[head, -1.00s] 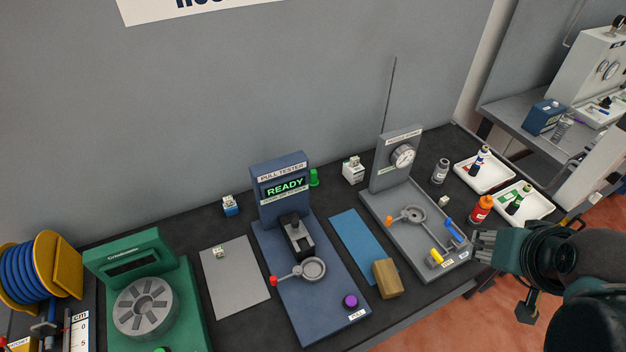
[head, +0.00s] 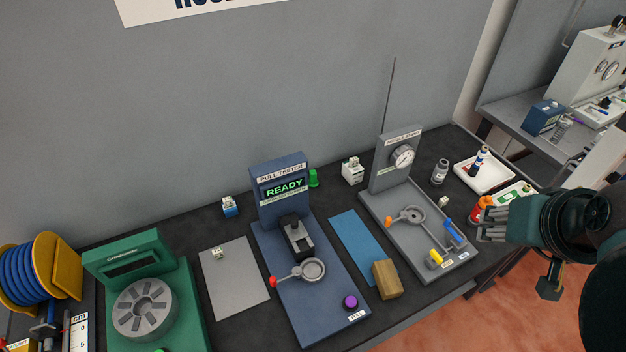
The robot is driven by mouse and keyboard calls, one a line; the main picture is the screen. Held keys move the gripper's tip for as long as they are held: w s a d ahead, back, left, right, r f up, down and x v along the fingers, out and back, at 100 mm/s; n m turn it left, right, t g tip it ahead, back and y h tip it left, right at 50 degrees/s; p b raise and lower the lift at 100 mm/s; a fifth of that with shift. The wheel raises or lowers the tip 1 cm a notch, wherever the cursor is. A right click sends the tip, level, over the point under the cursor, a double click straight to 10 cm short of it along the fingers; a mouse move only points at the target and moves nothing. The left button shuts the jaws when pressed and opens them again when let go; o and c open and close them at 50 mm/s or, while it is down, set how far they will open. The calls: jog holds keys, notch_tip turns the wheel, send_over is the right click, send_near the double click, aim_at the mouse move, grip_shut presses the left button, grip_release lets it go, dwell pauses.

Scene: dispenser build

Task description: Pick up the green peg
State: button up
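My gripper (head: 488,229) is at the right of the head view, far from this green piece, by the bench's right end. Its grey fingers point left, and I see nothing held between them. The finger gap is too unclear to tell open from shut.

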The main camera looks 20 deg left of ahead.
jog(key=w+a+r+n+g, duration=0.2)
jog(key=w+a+r+n, duration=0.4)
jog(key=w, duration=0.4)
jog(key=n+g, duration=0.5)
jog(key=n, duration=1.3)
send_over(313, 172)
notch_tip(313, 172, down, 38)
jog(key=shift+a+r+p, duration=0.15)
jog(key=shift+r+p, duration=0.05)
jog(key=shift+p, duration=0.15)
jog(key=shift+f, duration=0.3)
jog(key=shift+f, duration=0.1)
jog(key=shift+f, duration=1.15)
